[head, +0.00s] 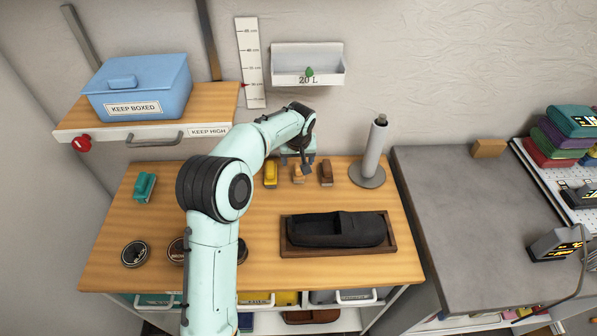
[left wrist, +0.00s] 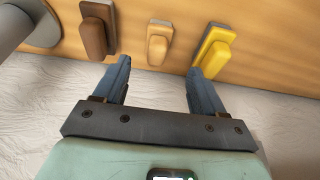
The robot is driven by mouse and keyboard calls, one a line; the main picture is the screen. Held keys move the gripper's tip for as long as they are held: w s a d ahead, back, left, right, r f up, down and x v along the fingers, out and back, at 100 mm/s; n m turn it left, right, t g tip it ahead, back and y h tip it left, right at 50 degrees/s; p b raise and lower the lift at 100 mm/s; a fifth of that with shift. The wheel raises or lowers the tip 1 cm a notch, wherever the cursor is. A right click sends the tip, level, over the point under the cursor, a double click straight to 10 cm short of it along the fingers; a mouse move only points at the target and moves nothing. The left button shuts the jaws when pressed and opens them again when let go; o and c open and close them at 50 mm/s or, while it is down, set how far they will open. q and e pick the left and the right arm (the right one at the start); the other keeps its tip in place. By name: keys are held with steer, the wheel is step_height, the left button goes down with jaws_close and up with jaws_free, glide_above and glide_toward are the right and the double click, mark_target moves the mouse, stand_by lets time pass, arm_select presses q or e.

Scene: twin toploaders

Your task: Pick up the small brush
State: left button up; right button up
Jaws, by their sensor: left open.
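The small brush (head: 298,175), with a tan wooden handle, lies on the wooden table between a yellow brush (head: 270,174) and a brown brush (head: 326,173). In the left wrist view the small brush (left wrist: 158,42) lies just beyond the fingertips, roughly centred between them. My left gripper (head: 301,163) is open and empty at the back of the table, beside the small brush and apart from it. In the left wrist view its fingers (left wrist: 160,66) are spread wide, one toward the brown brush (left wrist: 98,28) and one close to the yellow brush (left wrist: 213,50). My right gripper is not in view.
A grey post on a round base (head: 372,155) stands right of the brushes. A dark shoe (head: 335,229) sits in a wooden tray in front. A shelf with a blue box (head: 137,86) is at upper left.

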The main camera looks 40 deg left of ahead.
mark_target(299, 168)
arm_select(q)
steer(key=x, duration=0.5)
steer(key=p+x, duration=0.1)
steer(key=x, duration=0.2)
steer(key=shift+w+f, duration=0.25)
steer(key=shift+w, duration=0.2)
steer(key=shift+s, duration=0.1)
steer(key=c, duration=1.2)
